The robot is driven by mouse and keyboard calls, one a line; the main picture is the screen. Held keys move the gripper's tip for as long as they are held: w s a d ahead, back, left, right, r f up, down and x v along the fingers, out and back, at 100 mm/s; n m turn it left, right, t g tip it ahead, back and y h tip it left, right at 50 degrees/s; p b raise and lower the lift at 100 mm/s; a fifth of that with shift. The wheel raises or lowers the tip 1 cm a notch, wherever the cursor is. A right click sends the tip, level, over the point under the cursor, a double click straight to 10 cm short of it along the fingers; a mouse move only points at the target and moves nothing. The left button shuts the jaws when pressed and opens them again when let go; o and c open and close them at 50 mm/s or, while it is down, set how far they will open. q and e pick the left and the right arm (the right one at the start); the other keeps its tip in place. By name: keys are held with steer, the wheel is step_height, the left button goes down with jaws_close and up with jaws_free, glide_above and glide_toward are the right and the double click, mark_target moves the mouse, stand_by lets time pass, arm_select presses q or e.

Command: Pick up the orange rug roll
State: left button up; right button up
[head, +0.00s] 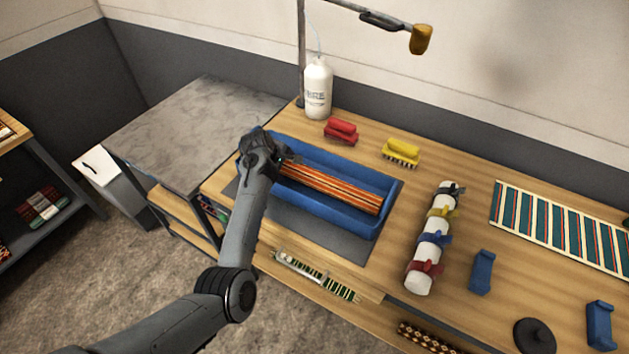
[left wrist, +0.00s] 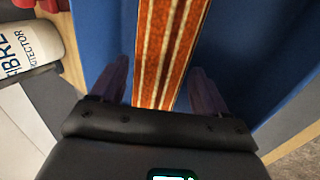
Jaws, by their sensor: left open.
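The orange rug roll (head: 335,187), striped in orange, red and white, lies lengthwise in the blue tray (head: 395,197). My left gripper (head: 285,158) is over the left end of the tray, at the roll's left end. In the left wrist view the roll (left wrist: 168,45) runs between the two fingers of my left gripper (left wrist: 158,85). The fingers are open, one on each side, with a gap between each finger and the roll. I cannot tell how far they reach down beside it. My right gripper is out of view.
A white bottle (head: 318,90), a red brush (head: 341,131) and a yellow brush (head: 401,152) stand behind the tray. A white roll with coloured clamps (head: 419,277) lies to the right. A grey-topped table (head: 190,125) is at left.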

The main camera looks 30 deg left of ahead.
arm_select(q)
steer(key=shift+w+f, duration=0.15)
steer(key=shift+f, duration=0.25)
steer(key=shift+w, duration=0.1)
steer(key=c, duration=1.1)
steer(key=shift+r, duration=0.15)
steer(key=shift+c, duration=0.6)
